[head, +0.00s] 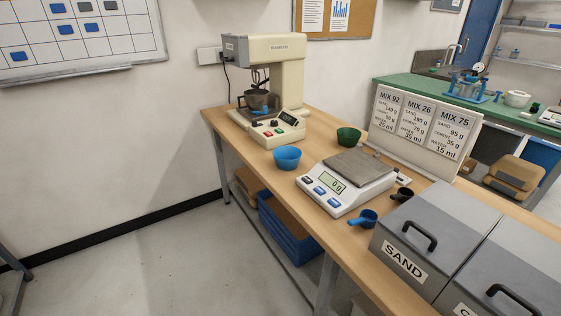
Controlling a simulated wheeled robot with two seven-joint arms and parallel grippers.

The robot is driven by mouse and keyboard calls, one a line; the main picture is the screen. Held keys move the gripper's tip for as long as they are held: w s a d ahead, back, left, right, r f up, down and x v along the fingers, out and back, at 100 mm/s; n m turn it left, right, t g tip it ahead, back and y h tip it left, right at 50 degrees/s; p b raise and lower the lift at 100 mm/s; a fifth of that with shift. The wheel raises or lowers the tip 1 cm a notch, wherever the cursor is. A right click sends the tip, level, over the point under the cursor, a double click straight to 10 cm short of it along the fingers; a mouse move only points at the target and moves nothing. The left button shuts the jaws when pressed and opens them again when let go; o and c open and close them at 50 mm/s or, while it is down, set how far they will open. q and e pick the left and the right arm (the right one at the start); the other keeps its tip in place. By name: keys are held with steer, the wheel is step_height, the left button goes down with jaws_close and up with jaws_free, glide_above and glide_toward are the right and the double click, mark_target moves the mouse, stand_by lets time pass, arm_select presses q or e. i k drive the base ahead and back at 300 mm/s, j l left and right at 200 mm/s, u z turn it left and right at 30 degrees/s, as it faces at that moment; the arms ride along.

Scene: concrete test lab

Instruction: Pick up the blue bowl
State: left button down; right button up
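The blue bowl (287,158) stands upright on the wooden table (314,214), near its front edge. It is just in front of the mixer's control panel and to the left of the white scale. Its inside looks empty. Neither of my grippers shows in the head view.
The mixer (287,75) stands behind the bowl, a green bowl (348,136) behind right. The scale (345,185) reads 0 g. Blue (361,220) and black (401,195) scoops lie near the grey sand bin (420,235). Mix cards (425,125) stand behind. Floor in front is clear.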

mark_target(286, 157)
steer(key=i+j+z, duration=0.25)
steer(key=z, duration=0.15)
steer(key=i+j+z, duration=0.4)
